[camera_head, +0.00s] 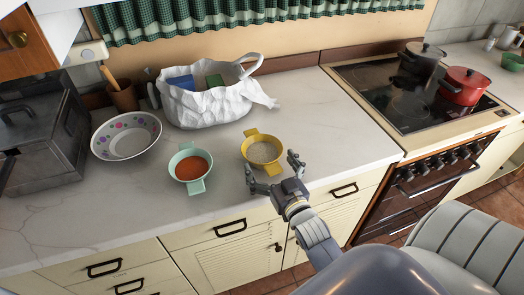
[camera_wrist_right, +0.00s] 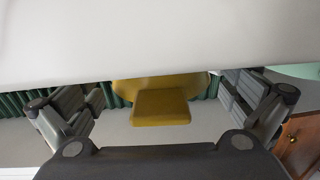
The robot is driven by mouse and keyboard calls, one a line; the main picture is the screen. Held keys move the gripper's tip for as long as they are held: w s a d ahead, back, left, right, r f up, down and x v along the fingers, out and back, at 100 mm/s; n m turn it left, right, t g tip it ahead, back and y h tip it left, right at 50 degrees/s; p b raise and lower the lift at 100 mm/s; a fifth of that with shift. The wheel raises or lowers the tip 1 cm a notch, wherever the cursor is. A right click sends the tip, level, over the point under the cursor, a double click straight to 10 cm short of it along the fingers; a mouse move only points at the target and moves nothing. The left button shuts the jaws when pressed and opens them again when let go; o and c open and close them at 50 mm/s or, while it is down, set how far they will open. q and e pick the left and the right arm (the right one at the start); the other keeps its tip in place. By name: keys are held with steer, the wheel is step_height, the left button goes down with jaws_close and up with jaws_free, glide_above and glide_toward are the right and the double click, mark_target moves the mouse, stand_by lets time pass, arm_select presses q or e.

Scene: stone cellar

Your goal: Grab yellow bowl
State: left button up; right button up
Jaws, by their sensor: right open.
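The yellow bowl (camera_head: 250,144) stands upright on the counter in the head view and holds a pale grainy filling. It has a flat handle at its back left and another at its front right. My right gripper (camera_head: 272,172) is open and empty just in front of the bowl, with its two fingers spread on either side of the near handle. In the right wrist view the yellow bowl (camera_wrist_right: 160,85) and its handle (camera_wrist_right: 160,108) lie centred between the open fingers (camera_wrist_right: 158,115). I cannot tell whether the fingers touch it. My left gripper is not in view.
A mint bowl (camera_head: 194,186) with orange filling stands left of the yellow one. A flowered bowl (camera_head: 127,152) and a white bag (camera_head: 207,106) stand behind. A stove (camera_head: 385,112) with a red pot (camera_head: 464,88) is at right. The counter between bowls and stove is clear.

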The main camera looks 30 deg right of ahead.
steer(key=shift+w+d, duration=0.2)
steer(key=shift+w, duration=1.15)
steer(key=c, duration=1)
steer(key=shift+o, duration=0.2)
steer(key=shift+r, duration=0.1)
steer(key=shift+r, duration=0.15)
